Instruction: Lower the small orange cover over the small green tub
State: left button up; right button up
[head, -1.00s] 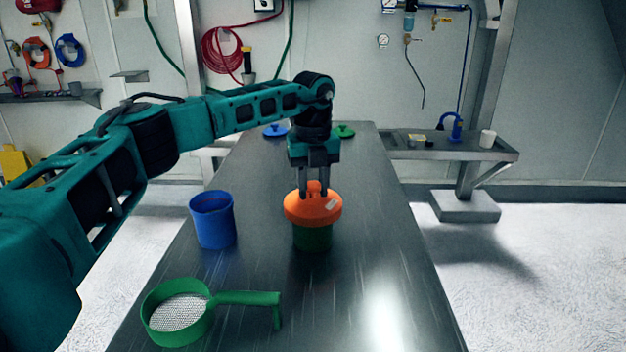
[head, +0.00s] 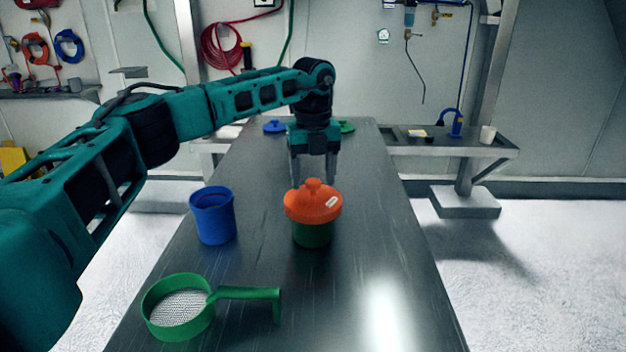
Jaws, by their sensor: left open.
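The small orange cover (head: 313,203) sits on top of the small green tub (head: 313,234), in the middle of the table in the head view. The cover looks level and hides the tub's rim. My right gripper is not in view.
A blue tub (head: 213,217) stands left of the green tub on the metal table (head: 375,250). A green sieve (head: 180,308) with a handle lies at the front left. A blue lid (head: 275,127) and a green lid (head: 346,127) lie at the far end. The table's right side is clear.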

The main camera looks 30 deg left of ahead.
pick_arm(q)
notch_tip(320, 180, up, 11)
jog(key=shift+r, duration=0.15)
jog(key=shift+d, duration=0.1)
